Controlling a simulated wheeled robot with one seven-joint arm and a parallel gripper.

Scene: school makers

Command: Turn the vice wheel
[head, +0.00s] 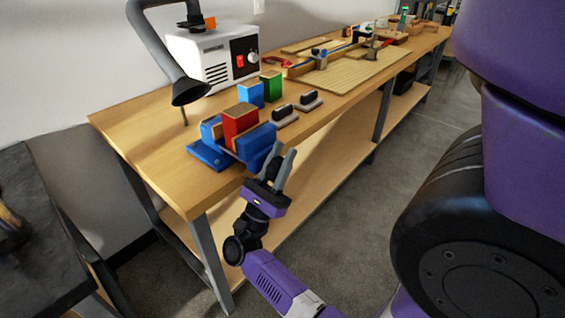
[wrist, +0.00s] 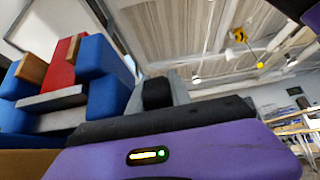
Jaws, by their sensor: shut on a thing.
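The blue vice (head: 258,146) stands at the near corner of the wooden bench with a red block (head: 239,122) between its jaws. In the wrist view the vice (wrist: 108,75) and the red block (wrist: 62,68) fill the left side. My gripper (head: 284,153) is at the bench's front edge, by the vice's front side, its grey fingers pointing up. It is shut on the vice wheel, which is mostly hidden by the fingers. In the wrist view a small dark piece (wrist: 157,93) shows by the grey fingers.
Blue and green blocks (head: 272,87) and two dark-handled items (head: 285,115) stand behind the vice. A white machine (head: 215,55) and a black lamp (head: 190,92) are at the back. A dark table (head: 50,225) is at the left. The floor before the bench (head: 350,215) is clear.

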